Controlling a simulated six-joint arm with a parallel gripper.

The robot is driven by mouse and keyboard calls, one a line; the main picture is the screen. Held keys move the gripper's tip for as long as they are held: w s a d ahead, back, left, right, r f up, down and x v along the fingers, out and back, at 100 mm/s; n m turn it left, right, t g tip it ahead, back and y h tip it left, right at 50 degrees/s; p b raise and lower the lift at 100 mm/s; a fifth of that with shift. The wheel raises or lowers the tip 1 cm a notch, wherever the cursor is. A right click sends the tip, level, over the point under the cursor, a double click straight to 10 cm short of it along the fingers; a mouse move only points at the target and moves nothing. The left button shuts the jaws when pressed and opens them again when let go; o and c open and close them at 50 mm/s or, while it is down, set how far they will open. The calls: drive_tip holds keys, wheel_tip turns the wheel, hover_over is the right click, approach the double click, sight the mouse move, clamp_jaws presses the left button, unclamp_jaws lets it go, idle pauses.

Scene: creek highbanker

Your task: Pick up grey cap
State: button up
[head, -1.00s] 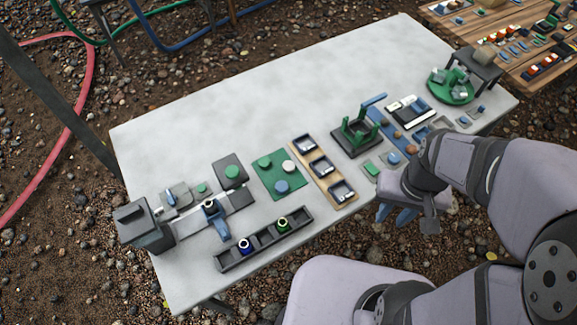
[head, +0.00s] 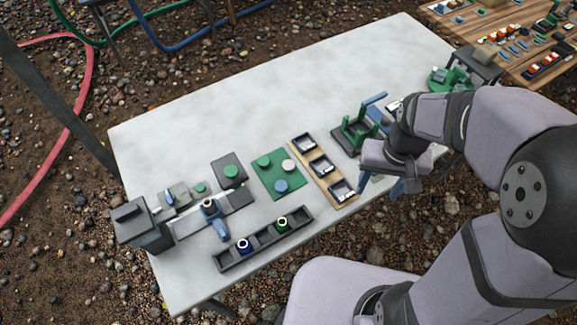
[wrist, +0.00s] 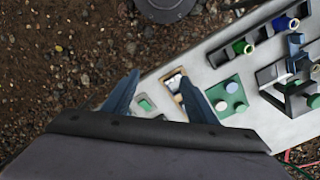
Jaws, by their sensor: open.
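A pale grey cap (head: 288,166) stands on a green mat (head: 274,189) near the middle of the table, with a green cap (head: 264,161) and a blue cap (head: 281,186) beside it. In the wrist view the grey cap (wrist: 220,106) shows on the mat, just right of the right finger. My gripper (head: 380,185) is open and empty, with blue fingers. It is above the table's front edge, right of the mat and apart from the cap. In the wrist view, my gripper (wrist: 160,77) spreads its fingers on either side of the frame's middle.
A wooden tray (head: 311,177) with dark compartments lies between my gripper and the mat. A dark rack (head: 262,242) with small bottles lies at the front. A green upright holder (head: 355,128) stands behind my gripper. The back of the table is clear.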

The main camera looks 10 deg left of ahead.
drive_tip(key=w+a+f+n+b, duration=0.15)
drive_tip(key=w+a+f, duration=0.25)
drive_tip(key=w+a, duration=0.55)
drive_tip(key=b, duration=0.2)
hover_over(288, 164)
drive_tip(key=shift+n, duration=0.45)
wheel_tip(288, 164, down, 6)
drive_tip(key=shift+s+d+r, duration=0.1)
drive_tip(key=shift+r, duration=0.05)
drive_tip(key=shift+f+p, duration=1.2)
drive_tip(key=shift+f, duration=2.4)
drive_tip(key=c, duration=1.1)
